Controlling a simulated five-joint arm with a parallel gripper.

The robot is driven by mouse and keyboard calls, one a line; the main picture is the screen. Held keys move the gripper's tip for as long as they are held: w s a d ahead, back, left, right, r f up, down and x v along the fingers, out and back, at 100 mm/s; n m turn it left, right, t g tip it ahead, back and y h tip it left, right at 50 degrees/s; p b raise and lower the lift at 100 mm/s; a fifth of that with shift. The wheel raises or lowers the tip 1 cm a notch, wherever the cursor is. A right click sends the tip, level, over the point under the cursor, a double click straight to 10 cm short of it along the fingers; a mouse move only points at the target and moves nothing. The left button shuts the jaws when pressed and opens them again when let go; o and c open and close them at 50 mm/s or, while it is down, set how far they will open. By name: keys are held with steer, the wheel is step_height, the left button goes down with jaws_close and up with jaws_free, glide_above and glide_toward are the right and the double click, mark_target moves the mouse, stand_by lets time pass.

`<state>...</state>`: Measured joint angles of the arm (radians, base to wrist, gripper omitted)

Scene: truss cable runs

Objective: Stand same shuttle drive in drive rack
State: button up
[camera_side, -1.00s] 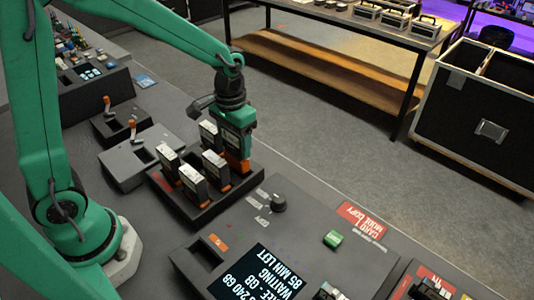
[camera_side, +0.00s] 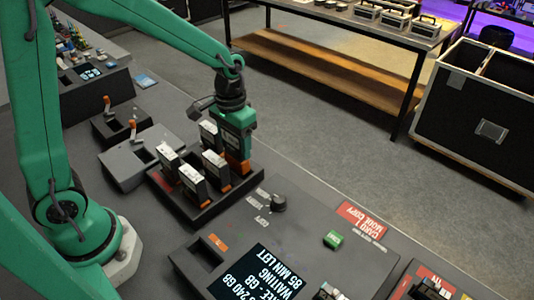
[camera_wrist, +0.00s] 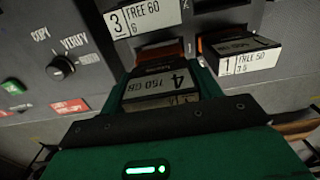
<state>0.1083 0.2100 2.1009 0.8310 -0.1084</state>
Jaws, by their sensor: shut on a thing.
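My gripper (camera_side: 238,150) is shut on a dark shuttle drive with a white label, and is at the right back corner of the drive rack (camera_side: 205,218). In the wrist view the held drive (camera_wrist: 158,86) reads "4" and "150 GB" and sits between my fingers. Its lower end is at an orange-edged bay (camera_wrist: 160,48); how deep it sits I cannot tell. Several other drives stand in the rack, among them a front one (camera_side: 191,184). In the wrist view, drive 3 (camera_wrist: 146,14) and drive 1 (camera_wrist: 247,56) flank the bay.
A console with a screen (camera_side: 257,270), a knob (camera_side: 279,203) and a green button (camera_side: 333,239) lies in front of the rack.

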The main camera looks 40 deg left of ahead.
mark_target(236, 154)
steer(key=shift+f, duration=2.05)
stand_by(2.6)
steer(key=o, duration=1.6)
steer(key=shift+r, duration=0.15)
steer(key=shift+r, duration=3.6)
